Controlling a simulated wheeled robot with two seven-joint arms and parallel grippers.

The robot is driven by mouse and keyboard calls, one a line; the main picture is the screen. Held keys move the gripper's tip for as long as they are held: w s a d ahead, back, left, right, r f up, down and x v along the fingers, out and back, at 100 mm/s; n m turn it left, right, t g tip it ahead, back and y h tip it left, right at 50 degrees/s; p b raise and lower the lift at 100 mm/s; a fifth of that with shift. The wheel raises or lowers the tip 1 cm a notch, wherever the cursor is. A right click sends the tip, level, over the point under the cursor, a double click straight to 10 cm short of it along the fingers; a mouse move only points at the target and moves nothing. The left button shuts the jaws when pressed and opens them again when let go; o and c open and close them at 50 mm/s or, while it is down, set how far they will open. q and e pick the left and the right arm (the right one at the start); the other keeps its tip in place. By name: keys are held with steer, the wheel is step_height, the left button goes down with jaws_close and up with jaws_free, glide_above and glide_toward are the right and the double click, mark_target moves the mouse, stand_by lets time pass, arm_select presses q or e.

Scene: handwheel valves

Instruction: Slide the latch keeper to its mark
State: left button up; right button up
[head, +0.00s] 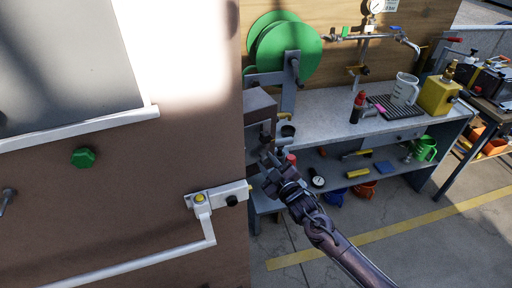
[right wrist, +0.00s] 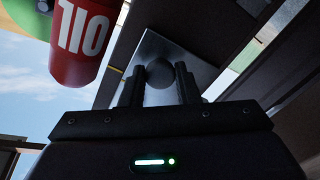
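A white latch plate (head: 220,195) is fixed near the right edge of the brown panel. It carries a black knob (head: 232,200) on its right part and a yellow round piece (head: 200,198) on its left; which part is the keeper, and where its mark is, I cannot tell. My right gripper (head: 266,164) is right of and above the latch in the head view, apart from it. In the right wrist view its two fingers (right wrist: 161,88) stand apart, with a grey plate (right wrist: 172,55) and a dark rounded shape beyond them. My left gripper is out of view.
The brown panel (head: 110,200) fills the left, with a green knob (head: 83,158) and a white bent bar (head: 150,262). A workbench (head: 325,105) with tools stands at the right. A red cylinder (right wrist: 83,40) is close in the right wrist view. Open floor lies at lower right.

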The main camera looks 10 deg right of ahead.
steer(key=shift+f+b, duration=0.3)
steer(key=shift+f, duration=0.1)
stand_by(0.5)
steer(key=o, duration=0.8)
steer(key=shift+s+d+r+p, duration=0.1)
steer(key=shift+s+d+p, duration=0.05)
steer(key=shift+s+p, duration=0.35)
steer(key=p+v, duration=0.3)
steer(key=v, duration=0.3)
